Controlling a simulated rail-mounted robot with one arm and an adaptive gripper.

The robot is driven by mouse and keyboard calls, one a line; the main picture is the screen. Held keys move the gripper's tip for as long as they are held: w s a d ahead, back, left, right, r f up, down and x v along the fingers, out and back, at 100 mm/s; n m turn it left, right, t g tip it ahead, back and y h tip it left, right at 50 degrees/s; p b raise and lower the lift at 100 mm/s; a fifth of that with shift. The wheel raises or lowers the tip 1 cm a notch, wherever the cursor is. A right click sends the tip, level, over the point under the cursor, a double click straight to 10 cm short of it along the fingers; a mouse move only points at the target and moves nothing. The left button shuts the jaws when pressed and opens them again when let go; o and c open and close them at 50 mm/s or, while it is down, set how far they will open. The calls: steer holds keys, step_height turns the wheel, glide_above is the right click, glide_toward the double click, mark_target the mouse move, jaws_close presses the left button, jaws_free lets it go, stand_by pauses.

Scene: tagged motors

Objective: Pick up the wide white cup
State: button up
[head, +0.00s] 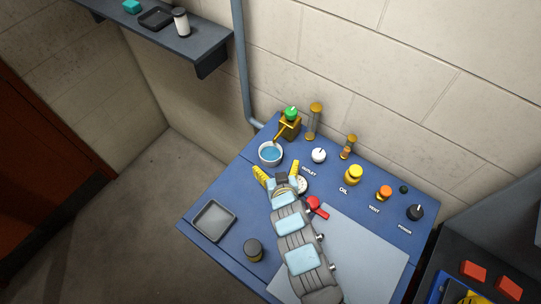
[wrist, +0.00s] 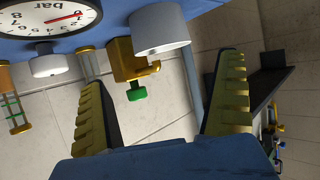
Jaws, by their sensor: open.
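The wide white cup (head: 270,161) stands on the blue bench under the brass spout, and its inside looks blue in the head view. In the wrist view the picture is upside down, and the white cup (wrist: 160,32) shows beyond the fingers, nearer the right one. My gripper (head: 276,166) is open, with its yellow fingers spread just in front of the cup. It also shows in the wrist view (wrist: 166,75), with nothing between the fingers. I cannot tell the exact gap between fingertips and cup.
The brass dispenser with a green knob (head: 291,113) stands behind the cup. A white knob (head: 318,155), yellow knob (head: 353,174) and red handle (head: 313,203) are to the right. A grey tray (head: 213,221) and dark jar (head: 253,249) stand at front left. A shelf (head: 212,58) hangs upper left.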

mark_target(269, 146)
steer(key=x, duration=0.3)
steer(key=shift+w, duration=0.15)
steer(key=shift+a+x, duration=0.25)
steer(key=shift+x, duration=2.55)
steer(key=c, duration=1.1)
